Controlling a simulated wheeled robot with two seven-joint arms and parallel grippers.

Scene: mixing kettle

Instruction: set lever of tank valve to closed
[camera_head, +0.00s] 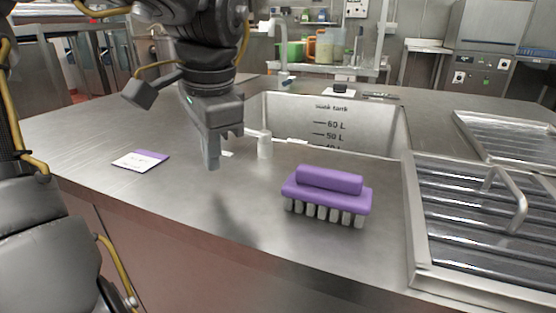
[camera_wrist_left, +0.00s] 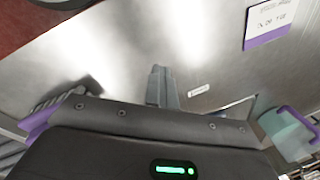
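The soak tank (camera_head: 375,125) is sunk in the steel counter, with litre marks on its inner wall. A pale upright knob with a short arm at its top (camera_head: 264,147), apparently the tank valve and lever, stands at the tank's near left corner. The arm points left, towards my gripper. My left gripper (camera_head: 212,165) points down above the counter, left of the knob and apart from it. Its fingers look together and empty; they also show in the left wrist view (camera_wrist_left: 162,88). The knob is not visible there. My right gripper is out of view.
A purple brush (camera_head: 326,194) lies right of the gripper. A white and purple card (camera_head: 140,160) lies left on the counter (camera_head: 90,125). A ridged steel tray with a handle (camera_head: 480,225) is at the right. A tap (camera_head: 279,50) stands behind the tank.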

